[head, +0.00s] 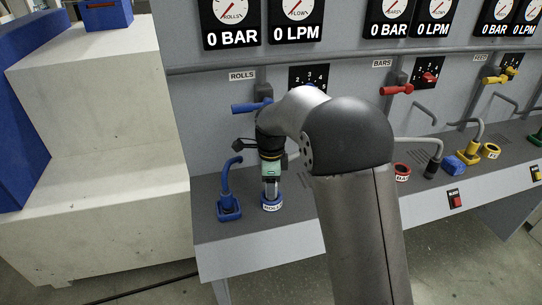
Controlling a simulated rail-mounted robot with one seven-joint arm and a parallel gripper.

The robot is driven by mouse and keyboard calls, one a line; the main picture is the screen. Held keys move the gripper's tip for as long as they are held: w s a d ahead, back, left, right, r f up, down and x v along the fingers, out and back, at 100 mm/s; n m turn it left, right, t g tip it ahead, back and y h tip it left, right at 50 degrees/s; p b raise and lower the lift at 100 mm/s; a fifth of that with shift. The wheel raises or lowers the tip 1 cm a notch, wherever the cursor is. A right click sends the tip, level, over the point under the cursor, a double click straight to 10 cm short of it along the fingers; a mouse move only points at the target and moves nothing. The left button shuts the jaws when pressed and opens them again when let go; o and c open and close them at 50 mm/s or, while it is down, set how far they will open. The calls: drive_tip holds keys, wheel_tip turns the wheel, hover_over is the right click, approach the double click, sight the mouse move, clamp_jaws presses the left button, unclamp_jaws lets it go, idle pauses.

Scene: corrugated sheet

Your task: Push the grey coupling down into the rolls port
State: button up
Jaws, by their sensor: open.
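The rolls port (271,205) is a blue ring with a white "ROLL" label on the grey bench, left of my arm. My gripper (271,188) points down right above this port, with its fingertips close to the ring. The jaws are open. A small dark grey piece, which looks like the coupling (270,189), shows between the fingers at the port. It is mostly hidden by the fingers, and I cannot tell how deep it sits in the port.
A blue hose holder (229,208) stands just left of the port. A blue lever (252,106) sticks out from the panel behind my wrist. Right of my arm are a red port (401,172), a hose with a black end (432,167) and yellow fittings (491,151).

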wheel_tip(320, 180, up, 15)
idle(0.5)
drive_tip(key=s+d+f+n, duration=0.2)
drive_tip(key=s+d+n, duration=0.5)
drive_tip(key=s+d, duration=0.3)
drive_tip(key=s+d+f+n, duration=0.1)
drive_tip(key=s+f+n, duration=0.2)
drive_tip(key=s, duration=0.4)
drive_tip(key=s+d+f+n, duration=0.2)
drive_tip(key=s+n, duration=0.2)
drive_tip(key=s, duration=0.3)
drive_tip(key=s+d+f+n, duration=0.2)
drive_tip(key=s+f+n, duration=0.1)
drive_tip(key=s, duration=0.4)
drive_tip(key=shift+d+f+n, duration=0.25)
drive_tip(key=shift+f+n, duration=0.1)
drive_tip(key=shift+n, duration=0.15)
